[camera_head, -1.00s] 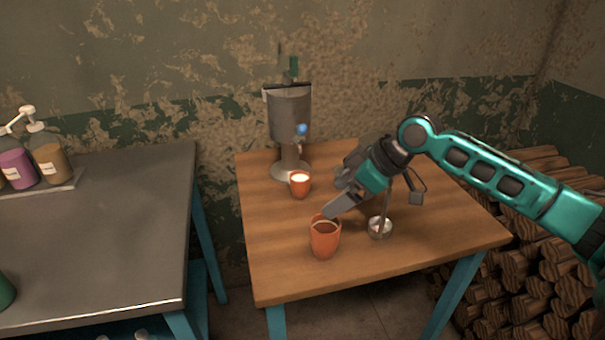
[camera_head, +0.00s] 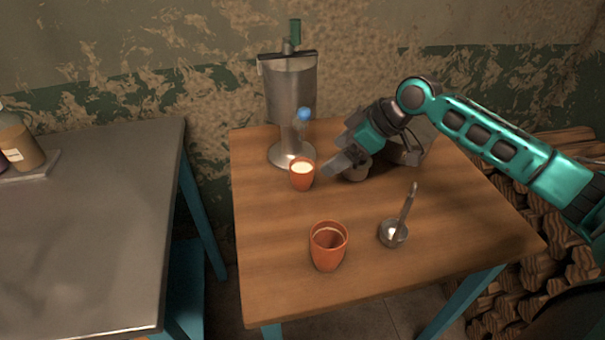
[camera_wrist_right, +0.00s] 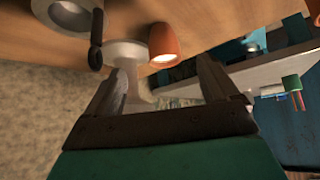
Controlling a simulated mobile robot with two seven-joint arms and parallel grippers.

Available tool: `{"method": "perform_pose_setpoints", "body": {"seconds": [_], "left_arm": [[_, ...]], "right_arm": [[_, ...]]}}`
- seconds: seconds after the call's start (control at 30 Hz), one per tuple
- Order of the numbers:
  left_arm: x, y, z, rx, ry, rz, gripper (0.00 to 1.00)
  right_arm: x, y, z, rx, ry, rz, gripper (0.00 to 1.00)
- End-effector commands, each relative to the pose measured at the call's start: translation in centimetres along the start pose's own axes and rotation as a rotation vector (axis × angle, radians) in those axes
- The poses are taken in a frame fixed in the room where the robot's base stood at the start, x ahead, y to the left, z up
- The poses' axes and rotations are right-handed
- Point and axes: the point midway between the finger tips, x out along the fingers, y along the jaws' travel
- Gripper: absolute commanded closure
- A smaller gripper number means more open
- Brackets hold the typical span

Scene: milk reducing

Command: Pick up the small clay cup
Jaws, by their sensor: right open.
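The small clay cup (camera_head: 302,178), orange-brown with pale contents, stands upright on the wooden table (camera_head: 270,270) in front of the metal dispenser (camera_head: 290,100). It also shows in the right wrist view (camera_wrist_right: 163,42), appearing inverted, between the lines of the two fingers and beyond their tips. My right gripper (camera_head: 332,167) is open and empty, just right of the cup and apart from it. Its spread fingers show in the right wrist view (camera_wrist_right: 165,72). A larger clay cup (camera_head: 328,247) stands nearer the front edge. My left gripper is not in view.
A small metal ladle (camera_head: 394,233) stands right of the larger cup. A grey vessel (camera_head: 356,172) is partly hidden under my right gripper. A metal counter (camera_head: 90,220) with bottles stands left, across a gap. Stacked firewood (camera_head: 520,260) lies right. The table's front left is clear.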

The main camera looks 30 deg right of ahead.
Motion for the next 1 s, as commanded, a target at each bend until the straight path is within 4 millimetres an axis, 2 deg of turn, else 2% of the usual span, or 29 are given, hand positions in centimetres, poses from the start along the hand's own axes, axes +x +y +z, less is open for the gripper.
{"method": "perform_pose_setpoints", "body": {"seconds": [0.03,0.2,0.43,0.6,0.7,1.0], "left_arm": [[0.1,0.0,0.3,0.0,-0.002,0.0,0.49],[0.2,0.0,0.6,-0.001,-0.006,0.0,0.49],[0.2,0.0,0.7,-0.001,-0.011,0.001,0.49],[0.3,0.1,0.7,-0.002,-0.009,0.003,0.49],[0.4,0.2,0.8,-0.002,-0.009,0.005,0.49],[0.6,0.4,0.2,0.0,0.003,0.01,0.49]], "right_arm": [[1.2,0.0,0.0,0.002,0.003,-0.002,0.12],[3.9,0.0,-0.1,0.002,0.002,-0.001,0.12],[5.5,-0.1,-0.3,0.001,0.001,0.0,0.12],[8.1,-0.6,-1.2,0.0,0.003,-0.002,0.12],[9.3,-0.5,-1.0,0.002,0.001,0.001,0.12],[10.0,-0.5,-1.0,0.0,-0.001,0.002,0.12]]}}
